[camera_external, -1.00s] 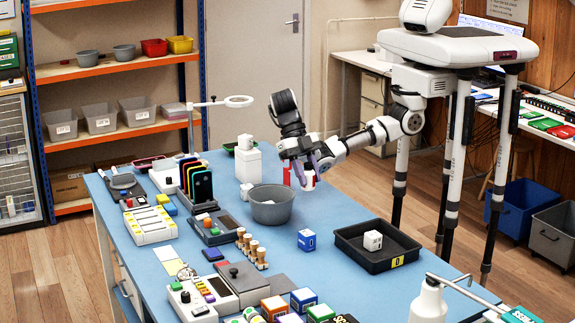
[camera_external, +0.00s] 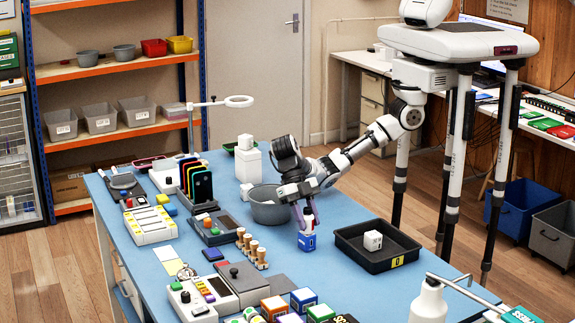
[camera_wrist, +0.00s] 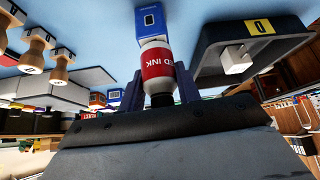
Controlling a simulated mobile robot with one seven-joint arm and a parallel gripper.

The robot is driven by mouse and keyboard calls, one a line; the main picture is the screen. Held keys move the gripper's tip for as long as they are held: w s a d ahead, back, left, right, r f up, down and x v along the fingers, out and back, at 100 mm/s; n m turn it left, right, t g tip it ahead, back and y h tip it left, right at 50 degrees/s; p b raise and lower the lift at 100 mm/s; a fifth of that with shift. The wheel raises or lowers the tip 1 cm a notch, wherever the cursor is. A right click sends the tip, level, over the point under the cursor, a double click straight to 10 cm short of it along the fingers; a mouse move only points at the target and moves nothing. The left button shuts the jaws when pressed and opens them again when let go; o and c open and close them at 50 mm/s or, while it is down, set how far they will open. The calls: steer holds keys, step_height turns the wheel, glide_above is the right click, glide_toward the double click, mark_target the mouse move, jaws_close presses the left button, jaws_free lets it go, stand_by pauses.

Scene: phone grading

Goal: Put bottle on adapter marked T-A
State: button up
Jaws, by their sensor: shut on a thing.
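A white bottle with a red label reading "INK" (camera_wrist: 157,62) is between the fingers of my gripper (camera_wrist: 157,88), which is shut on it. In the external view the bottle (camera_external: 308,212) looks upright under my gripper (camera_external: 302,200). Its lower end is right over a blue block (camera_external: 307,241) with a white mark on its side. The block (camera_wrist: 150,22) also shows in the wrist view, at the bottle's end. I cannot tell whether the two touch. I cannot read T-A on any block.
A black tray (camera_external: 350,255) with a yellow tag holds a white block (camera_external: 373,240), right of the bottle. A grey bowl (camera_external: 268,212) stands close on the left. Wooden stamps (camera_external: 252,249) stand further left. Several coloured boxes (camera_external: 303,300) line the front.

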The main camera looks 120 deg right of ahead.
steer(key=shift+f, duration=0.1)
steer(key=o, duration=1)
steer(key=shift+c, duration=0.2)
steer(key=b+v, duration=0.2)
steer(key=v, duration=1)
